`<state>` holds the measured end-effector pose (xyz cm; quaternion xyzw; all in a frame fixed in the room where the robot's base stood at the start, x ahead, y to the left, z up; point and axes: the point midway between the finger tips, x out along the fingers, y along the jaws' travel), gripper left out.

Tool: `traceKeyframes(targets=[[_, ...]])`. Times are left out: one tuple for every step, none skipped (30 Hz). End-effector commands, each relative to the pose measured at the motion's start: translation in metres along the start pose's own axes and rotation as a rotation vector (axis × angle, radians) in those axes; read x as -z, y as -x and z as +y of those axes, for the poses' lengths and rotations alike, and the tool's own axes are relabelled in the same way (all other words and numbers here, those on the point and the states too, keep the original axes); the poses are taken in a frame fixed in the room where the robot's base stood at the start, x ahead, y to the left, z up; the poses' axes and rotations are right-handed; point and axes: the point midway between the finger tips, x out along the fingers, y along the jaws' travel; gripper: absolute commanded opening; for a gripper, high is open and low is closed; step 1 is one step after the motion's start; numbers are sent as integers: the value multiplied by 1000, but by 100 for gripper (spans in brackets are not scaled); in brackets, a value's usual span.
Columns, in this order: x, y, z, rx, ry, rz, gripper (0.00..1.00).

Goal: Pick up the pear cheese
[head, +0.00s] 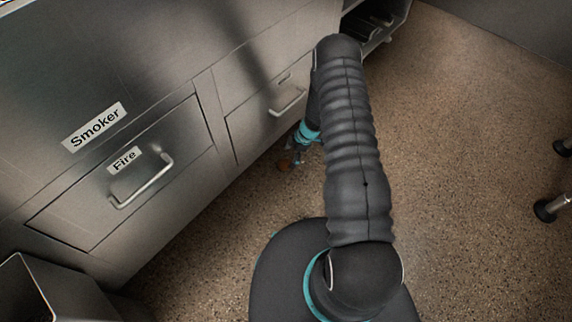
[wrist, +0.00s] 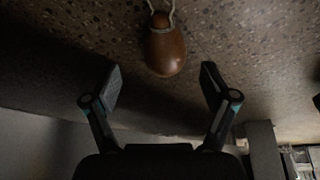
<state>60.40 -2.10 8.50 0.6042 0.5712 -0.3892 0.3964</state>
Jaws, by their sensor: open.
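The pear cheese (wrist: 165,52) is a brown, pear-shaped piece with a pale string at its narrow end. In the wrist view it lies on the speckled floor at the top middle, beyond my gripper (wrist: 160,85). The gripper's two fingers are spread apart and nothing is between them. The cheese lies ahead of the gap, roughly centred, and appears clear of both fingers. In the head view a small orange-brown patch, the pear cheese (head: 284,165), shows low by the cabinet, beside my gripper (head: 293,157), which is mostly hidden behind my arm.
A steel smoker cabinet (head: 65,180) with a "Fire" drawer (head: 125,200) and another handled drawer (head: 268,105) stands along the left. An open steel bin (head: 35,290) is at the lower left. Metal legs (head: 548,208) stand at the right.

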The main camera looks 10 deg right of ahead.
Motion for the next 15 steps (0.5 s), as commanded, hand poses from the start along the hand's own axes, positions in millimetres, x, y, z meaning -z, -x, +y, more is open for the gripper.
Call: traceKeyframes(targets=[[0,-5,-2,2,0,0,84],[0,-8,-3,2,-1,0,84],[0,-14,-4,3,-1,1,84],[-1,-18,-5,3,0,1,84],[-1,-22,-6,3,0,0,84],[-1,-28,-7,2,-1,0,84],[-1,-33,-8,2,1,0,84],[-1,-37,-8,3,1,0,84],[-1,-42,-7,2,2,-1,84],[-1,-44,-7,1,1,-1,84],[-1,-46,-7,1,0,-1,84],[-1,-48,-7,0,0,0,84],[-1,-48,-7,0,0,0,84],[-1,-48,-6,0,0,0,84],[-1,-48,-6,0,0,0,84]])
